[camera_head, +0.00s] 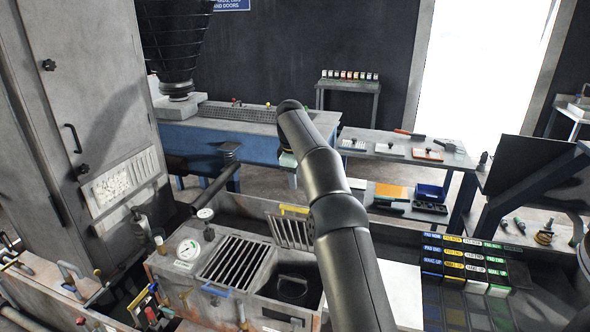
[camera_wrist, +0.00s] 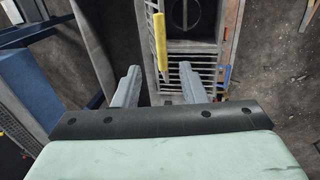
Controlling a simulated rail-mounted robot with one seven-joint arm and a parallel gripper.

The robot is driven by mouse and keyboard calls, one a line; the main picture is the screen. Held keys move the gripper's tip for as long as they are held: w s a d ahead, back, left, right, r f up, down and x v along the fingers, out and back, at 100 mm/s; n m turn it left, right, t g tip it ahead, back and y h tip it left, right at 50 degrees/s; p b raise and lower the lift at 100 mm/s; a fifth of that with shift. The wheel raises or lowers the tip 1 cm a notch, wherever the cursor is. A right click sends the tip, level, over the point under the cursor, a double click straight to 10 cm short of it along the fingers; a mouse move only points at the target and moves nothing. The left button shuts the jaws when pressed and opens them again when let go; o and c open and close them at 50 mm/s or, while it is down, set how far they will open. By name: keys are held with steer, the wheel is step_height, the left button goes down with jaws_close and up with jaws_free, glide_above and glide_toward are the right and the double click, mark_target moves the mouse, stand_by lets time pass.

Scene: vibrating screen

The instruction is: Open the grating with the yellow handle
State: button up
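The yellow handle (camera_head: 294,209) is a bar on the top edge of a small barred grating (camera_head: 290,232), which stands steeply raised beside a dark square opening (camera_head: 292,288) in the grey machine housing. In the wrist view the yellow handle (camera_wrist: 159,40) shows lengthwise ahead of my gripper (camera_wrist: 158,70), in line with the gap between the fingers. The fingers are spread and empty; I cannot tell how far the handle is from them. In the head view my arm hides the fingers.
A flat grating (camera_head: 235,262) with a blue handle (camera_head: 216,291) lies left of the opening. A pressure gauge (camera_head: 188,250) and pipes are farther left. Coloured boxes (camera_head: 465,262) stand at right. A blue-legged table (camera_head: 225,125) is behind.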

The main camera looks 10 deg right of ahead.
steer(key=shift+s+a+r, duration=0.1)
steer(key=shift+s+r, duration=0.05)
steer(key=shift+r, duration=0.65)
steer(key=shift+s+r, duration=0.15)
steer(key=shift+r, duration=0.65)
